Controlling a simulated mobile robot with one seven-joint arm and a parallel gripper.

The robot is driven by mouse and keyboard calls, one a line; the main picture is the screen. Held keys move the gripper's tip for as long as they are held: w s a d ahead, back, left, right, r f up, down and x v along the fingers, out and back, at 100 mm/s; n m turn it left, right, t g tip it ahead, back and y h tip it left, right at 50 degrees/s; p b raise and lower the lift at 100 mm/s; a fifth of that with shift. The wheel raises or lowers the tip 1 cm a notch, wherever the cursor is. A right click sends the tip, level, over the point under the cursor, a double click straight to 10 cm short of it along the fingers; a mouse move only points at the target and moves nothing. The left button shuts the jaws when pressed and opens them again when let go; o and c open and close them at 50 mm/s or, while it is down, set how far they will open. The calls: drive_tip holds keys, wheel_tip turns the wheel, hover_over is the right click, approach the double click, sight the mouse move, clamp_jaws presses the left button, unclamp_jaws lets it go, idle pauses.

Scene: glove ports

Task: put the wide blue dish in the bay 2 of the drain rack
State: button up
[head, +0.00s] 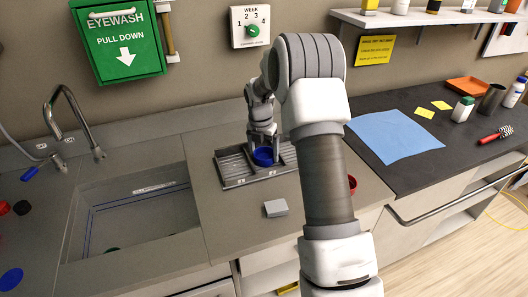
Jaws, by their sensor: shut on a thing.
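The wide blue dish (264,157) is at my gripper (264,147), over the middle to right part of the grey drain rack (233,170). My gripper points down and is shut on the dish; its fingertips are small and partly hidden in this view. The rack has ridged bays and small pale marks on its front edge, too small to read. I cannot tell which bay the dish is over, or whether it touches the rack. My arm hides the rack's right end.
A sink (135,210) lies left of the rack, with a tap (75,120). A pale grey block (276,208) sits in front of the rack. A red thing (352,184) shows partly behind my arm. A blue sheet (394,135) lies on the dark counter at right.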

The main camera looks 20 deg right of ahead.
drive_tip(key=shift+r, duration=0.1)
drive_tip(key=o, duration=1)
drive_tip(key=s+a+r+m, duration=0.2)
drive_tip(key=s+r, duration=0.1)
drive_tip(key=r, duration=0.6)
drive_tip(key=s+a+r+m, duration=0.2)
drive_tip(key=s+r+m, duration=0.15)
drive_tip(key=r, duration=0.65)
drive_tip(key=s+a+r+m+t, duration=0.2)
drive_tip(key=s+a+r+m, duration=0.25)
drive_tip(key=s+m, duration=0.4)
drive_tip(key=s+a+m, duration=0.1)
drive_tip(key=s+m, duration=0.3)
drive_tip(key=s, duration=0.2)
drive_tip(key=s+a+m+t, duration=0.1)
drive_tip(key=s+m, duration=0.3)
drive_tip(key=s, duration=0.3)
drive_tip(key=s+a+m+t+y, duration=0.1)
drive_tip(key=s+m, duration=0.4)
drive_tip(key=s, duration=0.2)
drive_tip(key=shift+a+f+p, duration=0.15)
drive_tip(key=shift+a+p, duration=0.05)
drive_tip(key=shift+p, duration=0.1)
